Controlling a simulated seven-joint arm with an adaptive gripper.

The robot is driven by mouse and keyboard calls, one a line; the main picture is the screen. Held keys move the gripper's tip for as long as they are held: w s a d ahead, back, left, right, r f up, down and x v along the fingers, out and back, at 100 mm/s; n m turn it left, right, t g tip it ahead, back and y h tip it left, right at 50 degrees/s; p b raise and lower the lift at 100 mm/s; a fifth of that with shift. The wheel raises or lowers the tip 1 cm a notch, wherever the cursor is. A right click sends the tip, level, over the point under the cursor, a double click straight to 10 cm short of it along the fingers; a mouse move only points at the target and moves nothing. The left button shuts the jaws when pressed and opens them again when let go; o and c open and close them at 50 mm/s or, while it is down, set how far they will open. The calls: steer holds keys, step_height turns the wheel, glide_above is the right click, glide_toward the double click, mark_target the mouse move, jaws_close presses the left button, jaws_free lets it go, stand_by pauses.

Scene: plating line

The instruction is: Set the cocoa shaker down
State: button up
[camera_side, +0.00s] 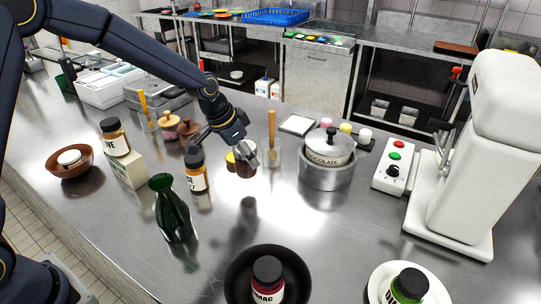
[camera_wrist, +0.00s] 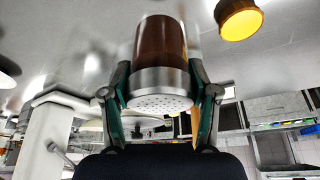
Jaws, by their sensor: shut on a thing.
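The cocoa shaker (camera_wrist: 160,60) is a brown cylinder with a silver perforated lid. My gripper (camera_wrist: 160,95) is shut on it, with one finger on each side of the silver lid end. In the side view my gripper (camera_side: 245,150) hangs over the middle of the steel counter, and the dark body of the shaker (camera_side: 246,169) shows below it, partly hidden by the fingers. A dark reflection or shadow lies on the counter below, apart from the shaker, so it looks held above the surface.
A labelled spice bottle (camera_side: 196,172) and a green bottle (camera_side: 172,208) stand to the left. A glass with a wooden utensil (camera_side: 272,150) and the chocolate pot (camera_side: 327,172) stand to the right. A black bowl (camera_side: 235,275) holds a jar in front. Counter between is clear.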

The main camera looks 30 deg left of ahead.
steer(key=shift+w+d+f, duration=0.15)
steer(key=shift+w+f, duration=0.6)
steer(key=shift+f, duration=1.65)
steer(key=shift+f, duration=0.2)
steer(key=o, duration=1.3)
steer(key=shift+r, duration=0.15)
